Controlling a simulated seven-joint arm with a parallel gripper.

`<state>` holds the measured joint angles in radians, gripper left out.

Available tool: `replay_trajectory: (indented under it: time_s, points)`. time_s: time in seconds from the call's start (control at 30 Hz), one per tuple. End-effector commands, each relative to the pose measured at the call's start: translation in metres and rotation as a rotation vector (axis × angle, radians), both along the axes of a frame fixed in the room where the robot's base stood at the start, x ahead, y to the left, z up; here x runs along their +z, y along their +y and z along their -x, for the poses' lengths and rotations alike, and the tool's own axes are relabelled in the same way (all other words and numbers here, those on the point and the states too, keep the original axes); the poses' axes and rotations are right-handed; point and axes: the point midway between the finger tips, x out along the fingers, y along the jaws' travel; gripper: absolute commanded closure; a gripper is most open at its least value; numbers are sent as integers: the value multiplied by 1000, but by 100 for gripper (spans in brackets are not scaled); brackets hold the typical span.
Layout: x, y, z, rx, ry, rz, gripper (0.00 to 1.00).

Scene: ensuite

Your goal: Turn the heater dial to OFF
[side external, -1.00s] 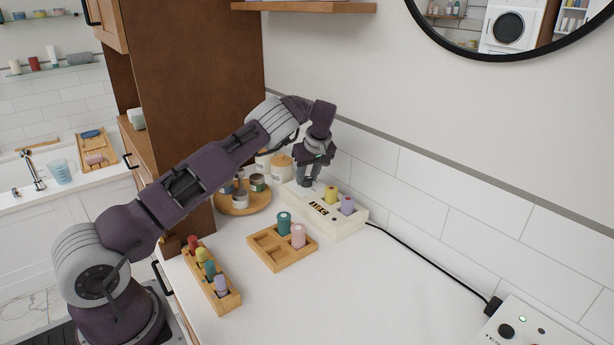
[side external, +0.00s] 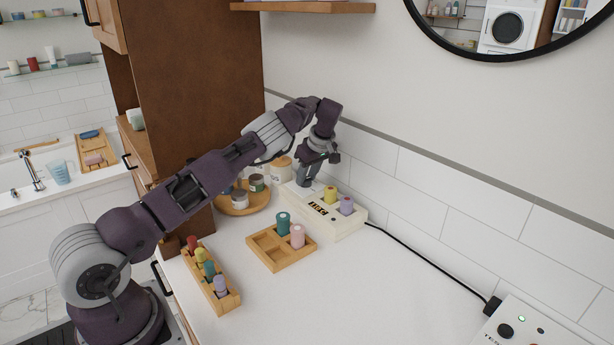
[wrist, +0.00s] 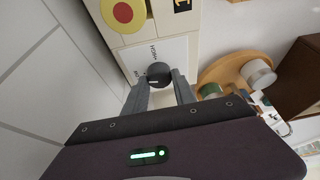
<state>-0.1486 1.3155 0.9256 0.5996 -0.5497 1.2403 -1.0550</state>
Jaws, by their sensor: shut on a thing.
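The heater (side external: 342,224) is a cream box at the back of the counter, against the tiled wall, with a small dark display and a yellow and a lilac roller standing in its top. Its dial (wrist: 159,72) is a dark round knob on a white plate in the wrist view, with lettering beside it that I cannot fully read. My gripper (wrist: 161,80) is shut on the dial, one finger on each side. In the side external view my gripper (side external: 304,184) points down at the heater's left end, and its fingers hide the dial there.
A wooden tray (side external: 268,262) with a teal and a pink roller stands in front of the heater. A round wooden tray (side external: 235,209) with jars is to its left. A narrow rack (side external: 226,305) holds several rollers. A black cord (side external: 430,255) runs right.

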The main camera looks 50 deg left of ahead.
Motion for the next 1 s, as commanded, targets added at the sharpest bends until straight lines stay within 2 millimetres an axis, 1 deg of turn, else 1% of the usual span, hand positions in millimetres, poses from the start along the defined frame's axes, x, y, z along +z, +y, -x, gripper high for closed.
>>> replay_trajectory:
  time_s: [0.03,0.1,0.13,0.43,0.47,0.6,0.73,0.83,1.0]
  points:
    - [-1,-1,1,2,4,5,62]
    - [-1,-1,1,1,3,4,49]
    - [-1,-1,1,1,3,4,46]
    - [2,-1,0,0,0,2,46]
    - [5,-3,0,0,-1,2,46]
    - [31,-13,-1,-2,-2,2,46]
    - [53,-23,-1,-1,-2,2,46]
    - [62,-27,-1,-1,0,3,46]
    - [65,-28,0,1,2,3,46]
